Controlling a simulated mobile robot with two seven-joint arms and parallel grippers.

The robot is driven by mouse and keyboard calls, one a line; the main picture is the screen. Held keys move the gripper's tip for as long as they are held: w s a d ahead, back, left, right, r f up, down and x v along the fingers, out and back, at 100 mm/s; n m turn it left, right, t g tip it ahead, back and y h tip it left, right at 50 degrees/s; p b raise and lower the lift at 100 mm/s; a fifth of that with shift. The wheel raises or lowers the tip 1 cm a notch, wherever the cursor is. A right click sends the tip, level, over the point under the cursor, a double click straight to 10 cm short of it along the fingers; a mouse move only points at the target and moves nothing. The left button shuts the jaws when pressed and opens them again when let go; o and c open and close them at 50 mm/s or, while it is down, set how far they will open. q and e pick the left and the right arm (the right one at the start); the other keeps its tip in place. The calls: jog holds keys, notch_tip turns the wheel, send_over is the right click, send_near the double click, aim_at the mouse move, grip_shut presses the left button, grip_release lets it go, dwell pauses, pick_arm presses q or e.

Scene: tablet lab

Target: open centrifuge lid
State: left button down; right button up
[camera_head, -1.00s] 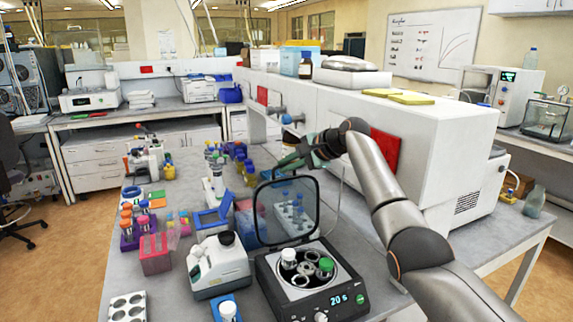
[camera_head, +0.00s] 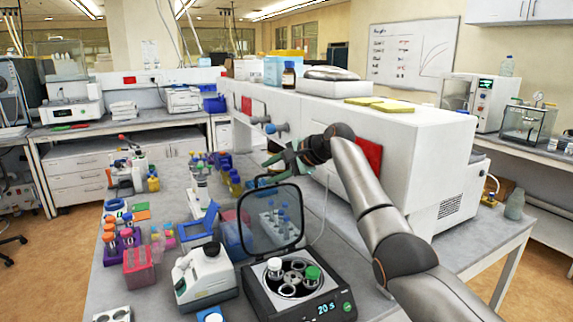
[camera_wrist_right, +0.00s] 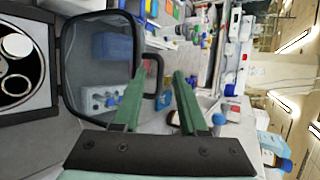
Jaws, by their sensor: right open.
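The centrifuge (camera_head: 300,298) stands on the bench in the lower middle of the head view, its display lit. Its see-through, dark-framed lid (camera_head: 272,218) stands upright, and the rotor with a white-capped and a green-capped tube is exposed. In the right wrist view the lid (camera_wrist_right: 100,65) is at the left, with the bowl beyond it. My right gripper (camera_head: 275,163) is above and behind the lid's top edge. In the wrist view its green fingers (camera_wrist_right: 158,88) are apart, with a dark handle-like loop showing between them; contact cannot be told. My left gripper is out of view.
A white device (camera_head: 203,275) stands close to the left of the centrifuge. A tube rack (camera_head: 272,225) shows through the lid. A pink box (camera_head: 138,266) and racks fill the left bench. A large white instrument (camera_head: 400,150) stands at the right, behind my right arm.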

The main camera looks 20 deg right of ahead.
jog(key=b+v, duration=0.3)
jog(key=v, duration=0.9)
